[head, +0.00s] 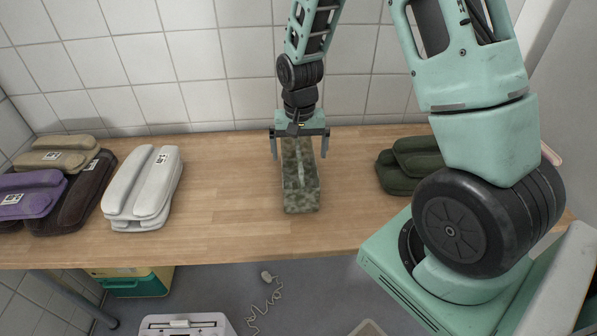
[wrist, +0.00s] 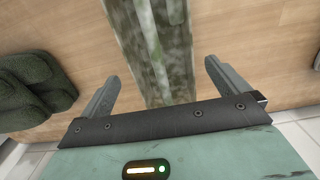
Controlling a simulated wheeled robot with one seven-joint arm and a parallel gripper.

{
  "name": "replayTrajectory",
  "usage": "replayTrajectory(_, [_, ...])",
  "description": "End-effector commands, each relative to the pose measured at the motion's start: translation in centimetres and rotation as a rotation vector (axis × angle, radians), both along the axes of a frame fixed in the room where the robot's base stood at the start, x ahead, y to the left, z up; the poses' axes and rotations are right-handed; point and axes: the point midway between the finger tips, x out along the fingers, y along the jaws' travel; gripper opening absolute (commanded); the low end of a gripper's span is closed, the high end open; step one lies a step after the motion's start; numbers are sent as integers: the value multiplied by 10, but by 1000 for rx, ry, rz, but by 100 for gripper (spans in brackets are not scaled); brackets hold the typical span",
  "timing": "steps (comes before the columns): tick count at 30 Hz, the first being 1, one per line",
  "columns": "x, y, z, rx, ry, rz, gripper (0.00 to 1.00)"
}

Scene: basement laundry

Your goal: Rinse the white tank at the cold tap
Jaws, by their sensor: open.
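A white folded bundle with a small printed label (head: 145,190) lies on the wooden counter left of centre in the head view; it looks like the white tank. My gripper (head: 299,152) is open, well to the right of it, over the rear end of a long camouflage-patterned folded item (head: 300,190). In the wrist view the camouflage item (wrist: 160,40) runs between the spread fingers of my gripper (wrist: 160,76). I cannot tell whether the fingers touch it. No tap shows in either view.
Purple (head: 27,197), dark brown (head: 83,195) and tan (head: 62,157) bundles lie at the counter's left end. A dark green bundle (head: 408,165) lies to the right, also in the wrist view (wrist: 35,90). Bare wooden counter (head: 225,195) separates white and camouflage items. A tiled wall (head: 180,65) stands behind.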

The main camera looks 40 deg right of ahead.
Motion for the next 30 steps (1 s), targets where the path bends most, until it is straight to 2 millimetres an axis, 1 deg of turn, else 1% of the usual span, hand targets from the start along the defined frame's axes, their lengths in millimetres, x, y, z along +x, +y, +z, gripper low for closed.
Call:
replayTrajectory(10, [3,-1,-44,1,3,1,100])
replayTrajectory(13, [4,-1,-49,0,0,1,100])
replayTrajectory(19, [4,-1,-50,-1,-1,1,100])
replayTrajectory(20, [4,-1,-50,-1,-1,1,97])
replayTrajectory(21, [4,-1,-50,-1,-1,1,86])
replayTrajectory(23, [4,-1,-50,0,0,1,69])
replayTrajectory(24, [4,-1,-50,0,0,1,58])
replayTrajectory(25, [4,-1,-50,0,0,1,50])
replayTrajectory(26, [4,-1,-50,0,0,1,50])
replayTrajectory(27, [4,-1,-49,-1,-1,1,45])
replayTrajectory(30, [4,-1,-49,-1,-1,1,45])
